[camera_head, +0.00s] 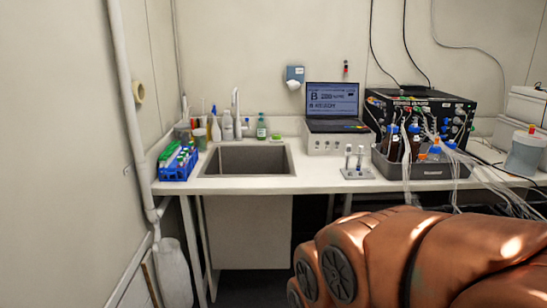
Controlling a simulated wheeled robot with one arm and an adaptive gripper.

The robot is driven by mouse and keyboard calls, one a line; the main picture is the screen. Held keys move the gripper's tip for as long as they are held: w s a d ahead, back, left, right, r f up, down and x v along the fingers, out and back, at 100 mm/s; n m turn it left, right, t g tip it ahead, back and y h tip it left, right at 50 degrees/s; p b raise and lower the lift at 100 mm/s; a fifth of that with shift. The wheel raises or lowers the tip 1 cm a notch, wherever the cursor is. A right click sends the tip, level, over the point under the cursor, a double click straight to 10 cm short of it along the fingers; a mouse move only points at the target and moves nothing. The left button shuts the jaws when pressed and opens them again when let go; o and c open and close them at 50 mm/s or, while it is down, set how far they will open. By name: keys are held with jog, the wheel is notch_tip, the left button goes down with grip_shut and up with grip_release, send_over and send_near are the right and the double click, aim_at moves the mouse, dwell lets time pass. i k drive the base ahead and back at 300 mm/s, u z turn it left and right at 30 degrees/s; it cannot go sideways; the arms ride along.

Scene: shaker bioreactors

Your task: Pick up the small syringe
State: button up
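A small metal stand (357,173) sits near the front edge of the counter, right of the sink. Two slim upright items, possibly syringes, stand in it: a left one (348,157) and a right one (360,157). They are too small in view to be sure what they are, and they look about the same size. No other thing is clearly a syringe. My orange-brown arm fills the lower right, below and in front of the counter. My gripper is out of view.
The counter (318,184) holds a sink (247,160), a blue rack (178,170) and several bottles at left. A laptop (333,108) stands behind the stand. A dark tray (428,170) of bottles with loose tubing is close on its right. Bare counter lies left of the stand.

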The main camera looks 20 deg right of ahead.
aim_at(360, 156)
jog(key=z, duration=0.5)
jog(key=i, duration=2.2)
jog(key=z, duration=0.15)
